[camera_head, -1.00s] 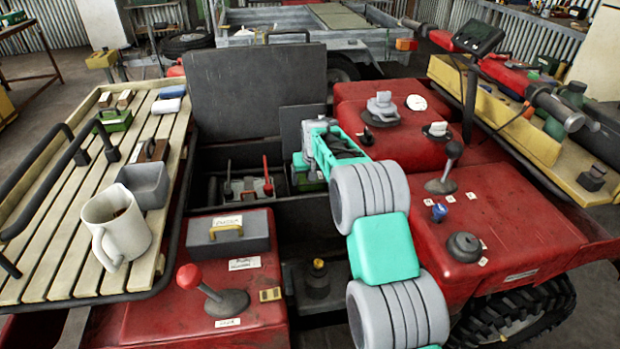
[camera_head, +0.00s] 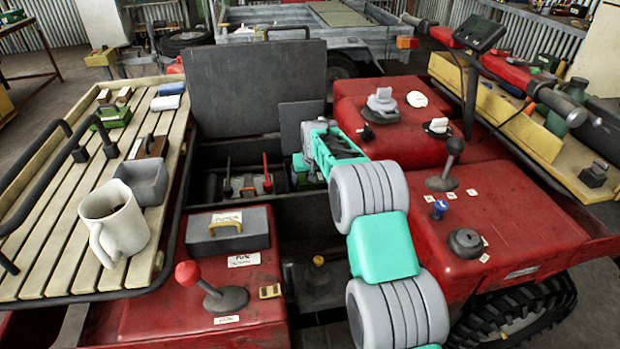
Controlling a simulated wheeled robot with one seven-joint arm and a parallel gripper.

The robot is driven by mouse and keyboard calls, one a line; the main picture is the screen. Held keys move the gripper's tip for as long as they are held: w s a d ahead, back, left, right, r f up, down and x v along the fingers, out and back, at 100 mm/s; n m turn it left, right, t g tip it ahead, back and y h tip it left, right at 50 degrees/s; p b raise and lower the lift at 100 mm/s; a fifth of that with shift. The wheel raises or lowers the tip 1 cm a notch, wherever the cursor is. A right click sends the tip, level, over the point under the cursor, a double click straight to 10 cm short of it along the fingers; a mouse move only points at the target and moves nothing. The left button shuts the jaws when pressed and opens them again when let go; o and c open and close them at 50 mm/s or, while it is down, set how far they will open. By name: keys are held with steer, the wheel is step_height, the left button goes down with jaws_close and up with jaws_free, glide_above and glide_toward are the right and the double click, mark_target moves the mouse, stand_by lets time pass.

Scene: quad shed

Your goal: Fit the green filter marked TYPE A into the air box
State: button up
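My arm reaches down toward the open bay in the middle of the red quad. My gripper (camera_head: 308,172) is at the bay's right side, mostly hidden behind my own arm, so its fingers do not show. A bit of green shows beside it, too covered to tell whether it is a filter or held. A small grey panel (camera_head: 300,122) stands upright behind the gripper, perhaps the air box lid. The air box opening itself is largely hidden.
A large grey panel (camera_head: 258,88) stands up behind the bay. A red-tipped lever (camera_head: 266,176) rises inside it. A grey lidded box (camera_head: 227,232) and a red-knobbed lever (camera_head: 205,287) are in front left. A mug (camera_head: 114,225) and grey tray (camera_head: 145,182) stand on the rack (camera_head: 60,225).

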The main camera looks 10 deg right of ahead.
steer(key=shift+f+b, duration=1.3)
steer(key=shift+f, duration=1.1)
steer(key=o, duration=1.3)
steer(key=shift+o, duration=0.2)
